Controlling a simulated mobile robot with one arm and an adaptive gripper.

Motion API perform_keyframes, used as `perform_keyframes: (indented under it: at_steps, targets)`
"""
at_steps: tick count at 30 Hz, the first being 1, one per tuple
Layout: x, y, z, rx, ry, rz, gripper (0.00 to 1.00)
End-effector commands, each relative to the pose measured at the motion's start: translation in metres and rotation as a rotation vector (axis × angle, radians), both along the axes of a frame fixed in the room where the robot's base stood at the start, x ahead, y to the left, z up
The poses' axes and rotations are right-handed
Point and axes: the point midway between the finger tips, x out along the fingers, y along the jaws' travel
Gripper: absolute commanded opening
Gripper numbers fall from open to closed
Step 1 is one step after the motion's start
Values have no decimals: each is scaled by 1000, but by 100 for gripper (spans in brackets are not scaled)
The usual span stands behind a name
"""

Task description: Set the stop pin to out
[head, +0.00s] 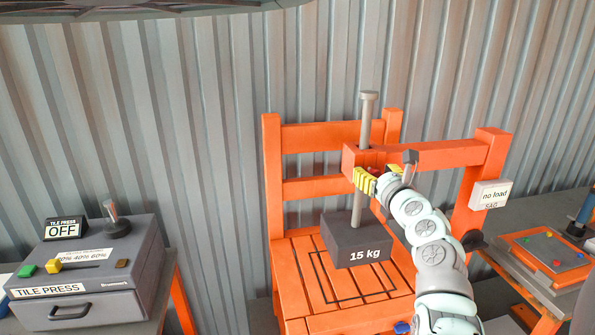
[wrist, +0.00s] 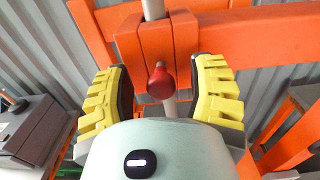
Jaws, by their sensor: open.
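The stop pin is a round red knob (wrist: 161,80) on the front of an orange block (wrist: 157,45) that surrounds a grey vertical rod (head: 365,120). My gripper (wrist: 160,90) is open, its yellow fingers left and right of the red knob with a gap on each side. In the head view my gripper (head: 373,182) is at the orange block on the crossbeam and mostly hides the knob. How far the pin sticks out is hard to tell.
A dark 15 kg weight (head: 357,240) hangs on the rod above the orange slatted seat (head: 300,285). A "no load" sign (head: 489,195) is on the right post. A tile press (head: 85,270) stands left, and a coloured-button panel (head: 548,255) right.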

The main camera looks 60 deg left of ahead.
Motion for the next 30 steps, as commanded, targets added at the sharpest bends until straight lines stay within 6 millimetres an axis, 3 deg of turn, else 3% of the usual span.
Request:
perform_keyframes:
  at_steps: [2, 18, 30]
  targets:
    - [-1, 1, 0, 0, 0, 3, 58]
    - [0, 0, 0, -1, 0, 1, 2]
    - [0, -2, -3, -7, 6, -1, 0]
